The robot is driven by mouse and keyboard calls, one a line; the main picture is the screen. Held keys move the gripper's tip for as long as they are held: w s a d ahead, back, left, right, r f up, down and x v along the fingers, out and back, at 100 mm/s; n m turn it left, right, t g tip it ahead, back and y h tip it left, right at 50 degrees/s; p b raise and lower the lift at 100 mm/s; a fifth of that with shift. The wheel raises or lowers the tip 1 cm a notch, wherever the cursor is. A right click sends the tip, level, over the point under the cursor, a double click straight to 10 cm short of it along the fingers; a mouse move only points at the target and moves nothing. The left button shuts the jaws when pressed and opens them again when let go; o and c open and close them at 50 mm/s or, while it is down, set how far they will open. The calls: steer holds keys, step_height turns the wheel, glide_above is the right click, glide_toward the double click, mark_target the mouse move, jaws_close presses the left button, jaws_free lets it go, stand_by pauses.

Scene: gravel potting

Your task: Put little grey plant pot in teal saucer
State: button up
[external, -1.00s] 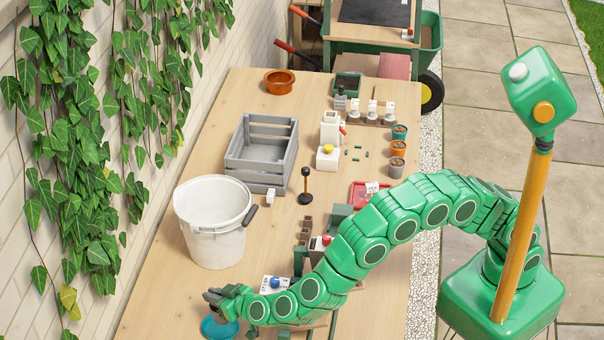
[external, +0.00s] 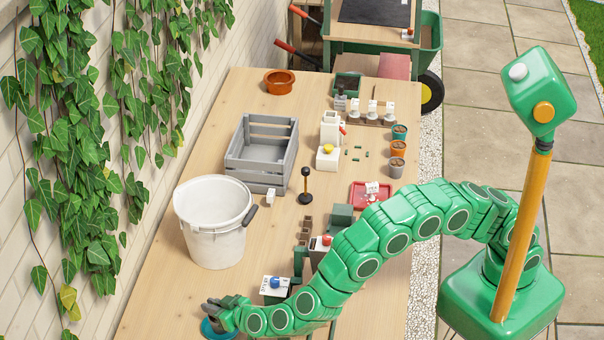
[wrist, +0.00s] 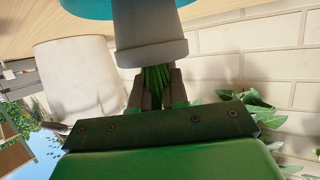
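The little grey plant pot (wrist: 150,53) shows in the wrist view, its rim facing my gripper (wrist: 156,84). Green stems rise from the pot between my two fingers, which close around them just at the rim. The teal saucer (wrist: 88,9) shows behind the base of the pot; I cannot tell whether the pot touches it. In the external view my gripper (external: 213,309) is low over the teal saucer (external: 210,331) at the near left end of the table.
A white bucket (external: 215,240) stands behind my gripper. A grey slatted crate (external: 262,160) is farther back. A white box with a blue knob (external: 274,286) sits close to my forearm. Other small pots (external: 397,170) line the right edge. An ivy-covered wall is at left.

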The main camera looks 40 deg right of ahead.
steer(key=o, duration=0.4)
steer(key=shift+c, duration=0.2)
steer(key=shift+r, duration=0.2)
steer(key=v, duration=1.2)
